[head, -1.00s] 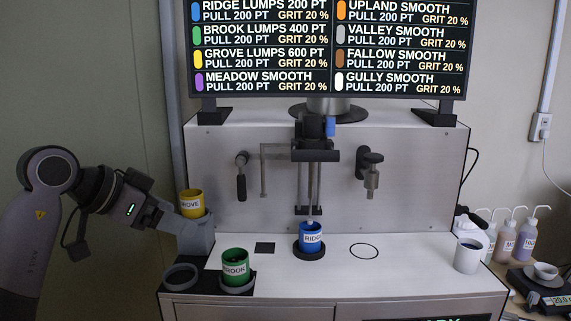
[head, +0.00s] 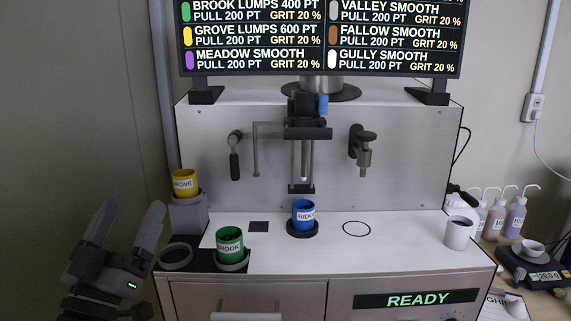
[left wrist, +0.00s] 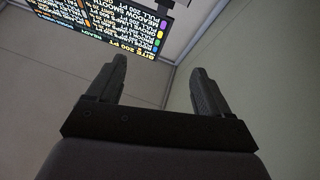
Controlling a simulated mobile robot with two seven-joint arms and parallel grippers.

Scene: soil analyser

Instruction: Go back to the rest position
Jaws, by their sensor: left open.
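My left gripper (head: 125,228) is open and empty at the lower left, fingers pointing up, apart from the counter's left side. In the left wrist view its two fingers (left wrist: 158,85) stand apart with nothing between them. The yellow GROVE cup (head: 185,184) stands on a grey block (head: 188,216). The green BROOK cup (head: 229,242) sits in the right ring of a black holder, and the left ring (head: 175,257) is empty. The blue RIDGE cup (head: 303,214) stands on a round black base under the machine's spout. My right gripper is not in view.
The soil analyser (head: 400,170) has a panel reading READY (head: 417,299). A white cup (head: 458,233) stands at the counter's right. The space around my left gripper looks clear.

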